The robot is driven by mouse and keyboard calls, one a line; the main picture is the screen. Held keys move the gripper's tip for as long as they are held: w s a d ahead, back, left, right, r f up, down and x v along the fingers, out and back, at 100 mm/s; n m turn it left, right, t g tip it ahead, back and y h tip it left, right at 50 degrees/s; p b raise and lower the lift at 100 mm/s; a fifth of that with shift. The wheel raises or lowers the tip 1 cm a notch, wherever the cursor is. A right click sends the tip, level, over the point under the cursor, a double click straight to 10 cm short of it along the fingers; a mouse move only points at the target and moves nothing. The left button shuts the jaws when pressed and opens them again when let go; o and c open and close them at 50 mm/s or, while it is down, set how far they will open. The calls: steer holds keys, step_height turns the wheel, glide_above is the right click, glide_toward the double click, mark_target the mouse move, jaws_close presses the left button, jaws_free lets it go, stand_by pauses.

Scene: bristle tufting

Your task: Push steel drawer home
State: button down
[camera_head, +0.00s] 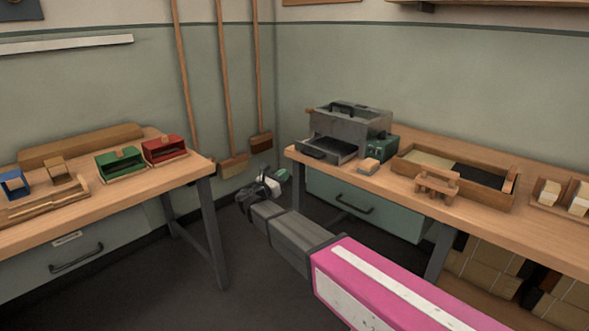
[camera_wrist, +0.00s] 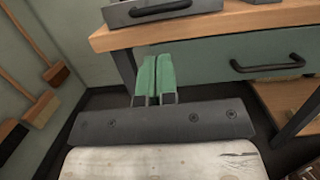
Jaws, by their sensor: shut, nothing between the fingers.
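A grey steel box (camera_head: 350,127) stands on the left end of the right bench. Its shallow steel drawer (camera_head: 330,149) is pulled out toward the bench's left edge, with a dark handle on its front. The drawer front (camera_wrist: 170,12) also shows at the top of the wrist view, cut off by the frame. My gripper (camera_head: 284,174) is in the gap left of the bench, lower than the drawer and apart from it. Its green fingers (camera_wrist: 155,62) are together and empty, pointing toward the bench.
The right bench edge (camera_wrist: 200,32) lies between my fingers and the drawer in the wrist view. Below it is a green bench drawer (camera_head: 365,205) with a dark handle. A green box (camera_head: 381,148) and a small wooden block (camera_head: 368,166) stand beside the steel drawer.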

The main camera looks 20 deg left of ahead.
glide_toward(316, 153)
steer(key=w, duration=0.1)
steer(key=w+r, duration=0.1)
steer(key=w, duration=0.1)
steer(key=shift+d+r, duration=0.3)
steer(key=shift+d, duration=0.1)
steer(key=shift+w, duration=0.1)
steer(key=x, duration=0.3)
steer(key=f+x, duration=0.1)
steer(key=shift+w+d+r, duration=0.1)
steer(key=shift+w+d, duration=0.05)
steer(key=shift+w, duration=0.2)
steer(key=shift+s, duration=0.15)
